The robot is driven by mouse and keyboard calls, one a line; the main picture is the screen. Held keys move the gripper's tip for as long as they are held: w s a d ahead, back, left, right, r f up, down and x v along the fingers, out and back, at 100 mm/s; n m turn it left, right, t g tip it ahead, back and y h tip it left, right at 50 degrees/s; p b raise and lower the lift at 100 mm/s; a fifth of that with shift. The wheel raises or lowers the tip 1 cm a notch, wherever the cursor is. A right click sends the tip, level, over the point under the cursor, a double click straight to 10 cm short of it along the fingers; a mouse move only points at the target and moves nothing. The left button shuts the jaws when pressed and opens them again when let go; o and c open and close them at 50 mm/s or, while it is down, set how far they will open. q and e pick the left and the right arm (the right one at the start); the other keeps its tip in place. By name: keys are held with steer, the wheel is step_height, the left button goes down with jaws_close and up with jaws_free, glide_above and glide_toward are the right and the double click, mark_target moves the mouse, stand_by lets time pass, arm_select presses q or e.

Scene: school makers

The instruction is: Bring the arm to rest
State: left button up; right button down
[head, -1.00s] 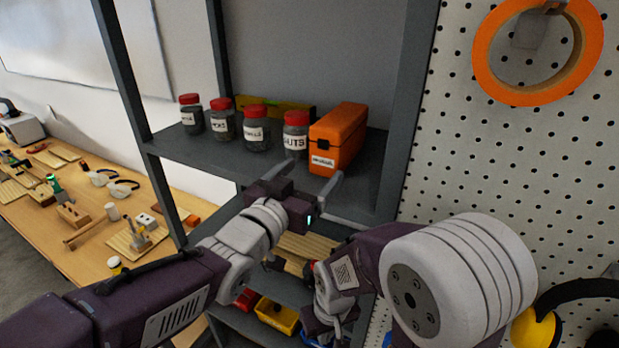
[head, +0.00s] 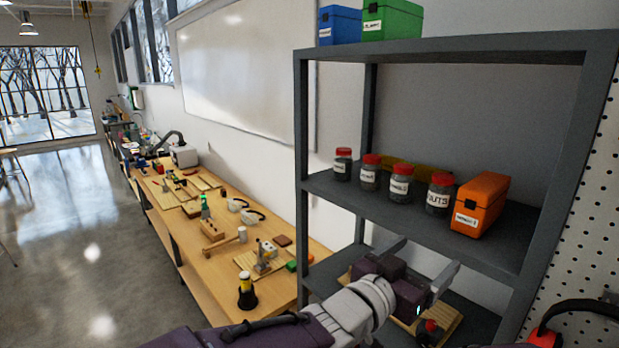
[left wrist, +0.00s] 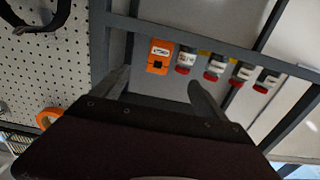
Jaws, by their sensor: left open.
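My left gripper (head: 420,262) is open and empty in the head view. It is in front of the grey shelf unit (head: 455,48), below the board that bears the jars and an orange case (head: 480,205). Its two fingers stand apart, with nothing between them. In the left wrist view, the open fingers of the left gripper (left wrist: 155,85) point toward the shelf, with the orange case (left wrist: 159,57) beyond them. The fingers look clear of the case and jars. My right gripper does not show in the current head view.
Several red-lidded jars (head: 399,184) stand in a row beside the orange case. Blue (head: 340,26) and green (head: 392,20) cases sit on top of the shelf. A long workbench (head: 215,265) with tools runs along the wall at left. The floor (head: 90,240) beside it is clear.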

arm_select(q)
steer(key=w+a+f+n+t+y+b, duration=0.1)
steer(key=w+a+f+n+t+y, duration=0.15)
steer(key=w+a+f, duration=0.4)
steer(key=w+a+f+n+t+y+b, duration=0.15)
steer(key=w+a+y, duration=0.25)
steer(key=a, duration=0.6)
steer(key=a+f+n+g+y, duration=0.3)
steer(key=a+f+y, duration=0.1)
steer(key=a+f, duration=0.45)
steer(key=s+a+f+n+g+y+b, duration=0.1)
steer(key=s+a+f+n+g+y, duration=0.4)
steer(key=a+f, duration=0.55)
steer(key=s+a+f+m+g+h, duration=0.1)
steer(key=s+f+g, duration=0.2)
steer(key=s, duration=0.6)
steer(key=s+a+f+g+h, duration=0.1)
steer(key=s+f+g, duration=0.2)
steer(key=s+f, duration=0.4)
steer(key=s, duration=0.3)
steer(key=shift+f+m, duration=0.3)
steer(key=shift+m, duration=0.1)
